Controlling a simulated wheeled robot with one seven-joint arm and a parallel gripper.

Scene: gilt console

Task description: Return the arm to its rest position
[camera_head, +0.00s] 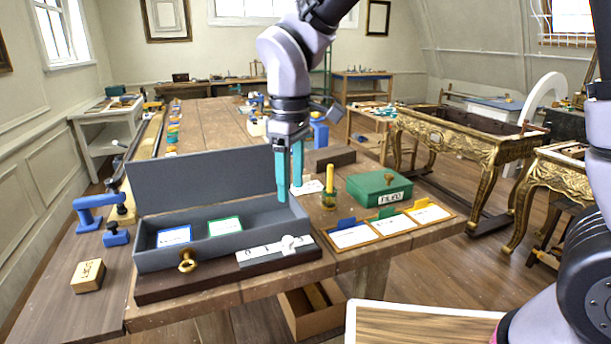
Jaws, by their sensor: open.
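My gripper (289,172) hangs from my arm above the right end of the open grey box (207,250). Its two teal fingers point down and are apart, with nothing seen between them. The fingertips look near the box's right wall, but I cannot tell the exact gap. My arm reaches in from the top of the picture.
The grey box holds a blue-edged card (174,236) and a green-edged card (225,226). A wooden block (88,276) lies left.

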